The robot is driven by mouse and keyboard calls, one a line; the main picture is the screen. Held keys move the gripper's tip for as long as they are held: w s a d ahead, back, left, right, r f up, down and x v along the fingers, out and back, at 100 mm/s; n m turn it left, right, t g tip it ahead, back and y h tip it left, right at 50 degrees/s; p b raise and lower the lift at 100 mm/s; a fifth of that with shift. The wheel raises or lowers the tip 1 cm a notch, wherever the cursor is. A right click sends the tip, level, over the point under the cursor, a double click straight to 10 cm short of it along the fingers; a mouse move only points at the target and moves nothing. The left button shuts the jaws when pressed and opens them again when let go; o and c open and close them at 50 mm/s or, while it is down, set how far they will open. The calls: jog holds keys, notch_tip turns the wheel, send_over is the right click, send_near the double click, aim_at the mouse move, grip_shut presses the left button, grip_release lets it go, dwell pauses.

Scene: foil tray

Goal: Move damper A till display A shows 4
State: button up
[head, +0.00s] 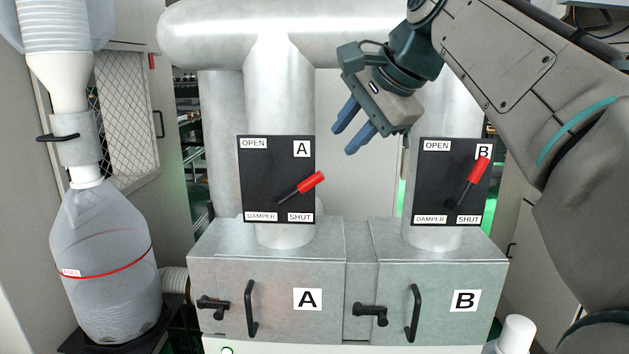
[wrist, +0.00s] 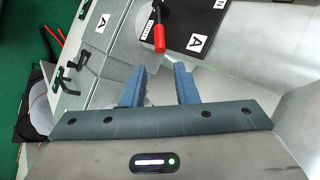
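Damper A's black plate (head: 262,170) is on the left duct, marked OPEN at top left and SHUT at bottom right. Its lever has a red grip (head: 312,183) and points right and slightly up from its pivot. My gripper (head: 343,140) is open and empty, above and right of that grip, and apart from it. In the wrist view the red grip (wrist: 159,38) lies beyond the gap between my blue fingers (wrist: 158,84). I cannot see display A in either view.
Damper B's plate (head: 428,180) with a red-gripped lever (head: 479,170) is at the right. Metal boxes A (head: 270,275) and B (head: 440,275), with black handles, stand below. A clear collection bag (head: 105,260) hangs at the left. Open space lies between the plates.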

aim_at(315, 176)
jog(key=x, duration=1.3)
jog(key=shift+w+f, duration=0.1)
grip_shut()
